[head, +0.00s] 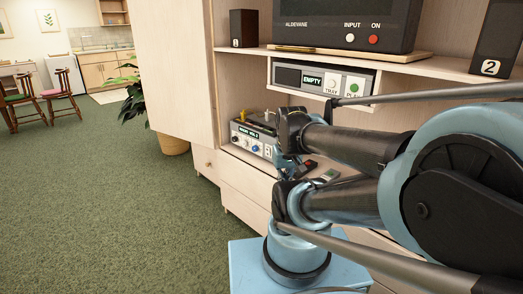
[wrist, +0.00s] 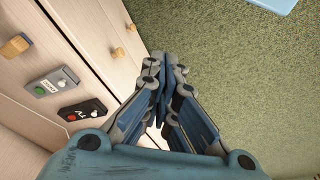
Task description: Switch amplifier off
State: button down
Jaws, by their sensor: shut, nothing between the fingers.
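The unit that looks like the amplifier (head: 253,137) is a low grey box on the left of the cabinet's lower surface in the head view. Its front has a small lit green display, too small to read surely, and several knobs, one blue. My arm covers its right end. No switch on it can be made out clearly. My gripper (wrist: 158,66) is shut and empty in the wrist view, over the cabinet front and carpet. In the head view it is largely hidden among my arm links, close to the amplifier's right side; contact cannot be told. The amplifier does not show in the wrist view.
Two small button boxes (wrist: 53,85) (wrist: 82,114) lie near the drawers. Open green carpet (head: 110,220) stretches left.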

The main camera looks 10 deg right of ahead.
aim_at(268, 152)
jog(key=w+r+n+h, duration=0.1)
jog(key=w+r+n, duration=0.2)
jog(key=w+n, duration=0.4)
jog(key=w+r+n+h, duration=0.1)
jog(key=w+r+n, duration=0.35)
jog(key=w, duration=0.55)
jog(key=w+a+f+n, duration=0.2)
jog(key=w+n, duration=0.2)
jog(key=w, duration=0.3)
jog(key=w+a+f+n+h, duration=0.1)
jog(key=w+a+f+n, duration=0.1)
jog(key=w+n, duration=0.3)
jog(key=w+a+f+n, duration=0.2)
jog(key=w+f+n, duration=0.2)
jog(key=w, duration=0.5)
jog(key=shift+w+a, duration=0.25)
jog(key=shift+w, duration=0.1)
jog(key=shift+n, duration=0.25)
jog(key=w+d+f, duration=0.4)
jog(key=d+f, duration=0.2)
jog(key=f, duration=0.2)
jog(key=shift+w+f, duration=0.25)
jog(key=shift+f, duration=0.15)
